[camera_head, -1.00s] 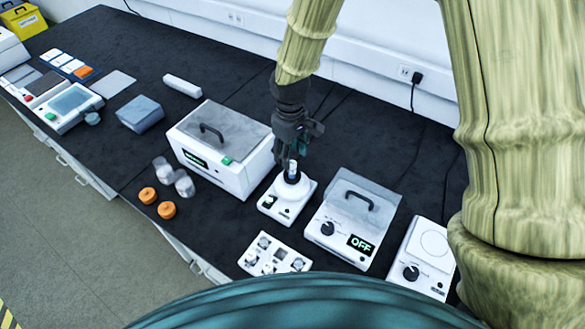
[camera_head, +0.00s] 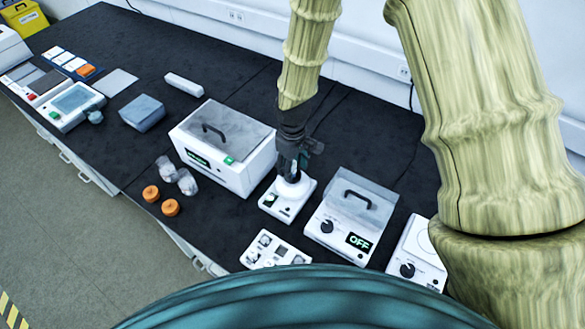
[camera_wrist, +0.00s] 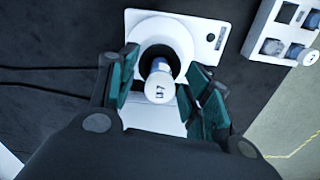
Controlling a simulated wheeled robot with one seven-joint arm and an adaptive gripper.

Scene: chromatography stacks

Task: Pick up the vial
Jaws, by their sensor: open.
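The vial (camera_wrist: 158,84) has a white cap with dark marks and a blue band below it. It stands in the dark round opening of a small white device (camera_wrist: 137,18), seen from above in the wrist view. My gripper (camera_wrist: 165,92) is open, with a teal-padded finger on each side of the vial. I cannot tell whether either finger touches it. In the head view my gripper (camera_head: 292,165) points down over the white device (camera_head: 284,208) and hides the vial.
A lidded white box (camera_head: 225,150) stands close on the left, and a lidded device reading OFF (camera_head: 350,220) on the right. Orange caps (camera_head: 151,193) and clear containers (camera_head: 187,182) sit at the left front.

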